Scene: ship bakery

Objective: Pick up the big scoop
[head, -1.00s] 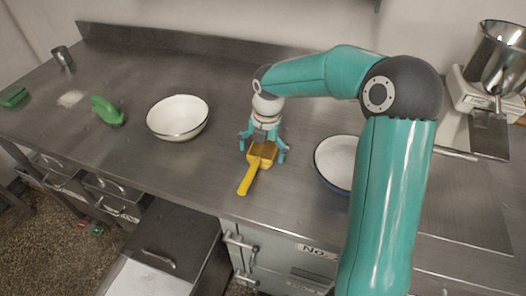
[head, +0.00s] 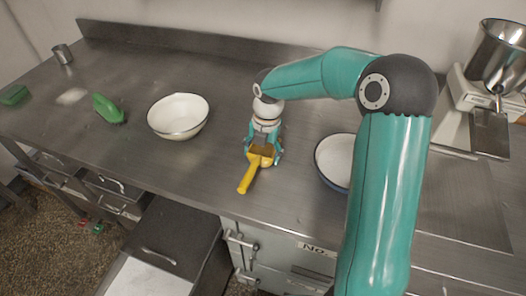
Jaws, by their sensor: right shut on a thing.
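The big scoop is yellow, with a broad bowl and a handle (head: 246,182) that points toward the counter's front edge. It is at the middle of the steel counter in the head view. My right gripper (head: 262,158) reaches down from above and is shut on the scoop's bowl, one finger on each side. Whether the scoop touches the counter is hard to tell. The fingers hide part of the bowl. My left gripper is not in view.
A white bowl (head: 178,116) stands left of the scoop. Another white bowl with a dark rim (head: 333,160) is to the right, partly behind my right arm. A green scoop-like tool (head: 107,109), a green block (head: 14,95) and a metal cup (head: 62,54) are farther left. A scale with a metal hopper (head: 492,58) stands at right.

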